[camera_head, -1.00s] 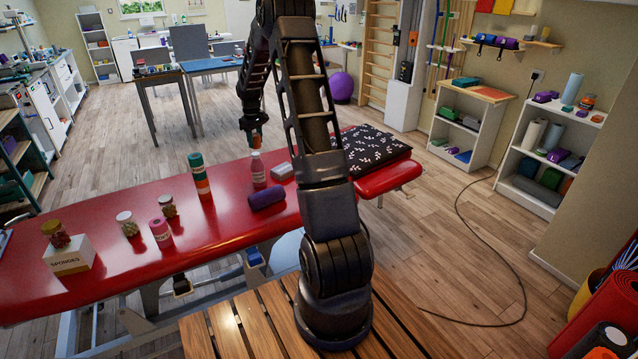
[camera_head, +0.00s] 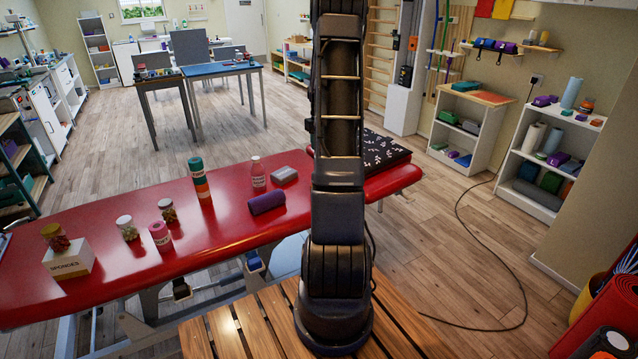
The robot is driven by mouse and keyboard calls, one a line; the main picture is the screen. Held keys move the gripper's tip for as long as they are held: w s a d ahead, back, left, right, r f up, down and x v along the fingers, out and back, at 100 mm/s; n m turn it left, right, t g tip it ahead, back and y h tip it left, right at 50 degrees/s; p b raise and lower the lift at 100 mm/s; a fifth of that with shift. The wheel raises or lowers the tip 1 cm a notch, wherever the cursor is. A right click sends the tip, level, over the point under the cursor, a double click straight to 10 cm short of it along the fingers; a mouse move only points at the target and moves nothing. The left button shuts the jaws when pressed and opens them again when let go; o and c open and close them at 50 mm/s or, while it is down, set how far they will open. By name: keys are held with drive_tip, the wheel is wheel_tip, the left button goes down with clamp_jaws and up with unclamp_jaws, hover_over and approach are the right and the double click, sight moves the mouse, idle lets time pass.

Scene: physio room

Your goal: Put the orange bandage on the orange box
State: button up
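On the red treatment table (camera_head: 110,205) stands an upright stack or cylinder with teal and orange bands (camera_head: 201,181). Its orange part may be a bandage roll; I cannot tell for sure. I cannot make out an orange box. My gripper is not in view: my arm points away from the camera and its upright links hide the far end. Whether it holds anything does not show.
The table also bears a purple roll (camera_head: 267,203), a clear bottle (camera_head: 258,173), a grey block (camera_head: 285,175), a pink container (camera_head: 160,236), jars (camera_head: 127,228) and a white sponges box (camera_head: 69,261). A dark patterned cushion (camera_head: 385,152) lies at its right end, partly behind my arm.

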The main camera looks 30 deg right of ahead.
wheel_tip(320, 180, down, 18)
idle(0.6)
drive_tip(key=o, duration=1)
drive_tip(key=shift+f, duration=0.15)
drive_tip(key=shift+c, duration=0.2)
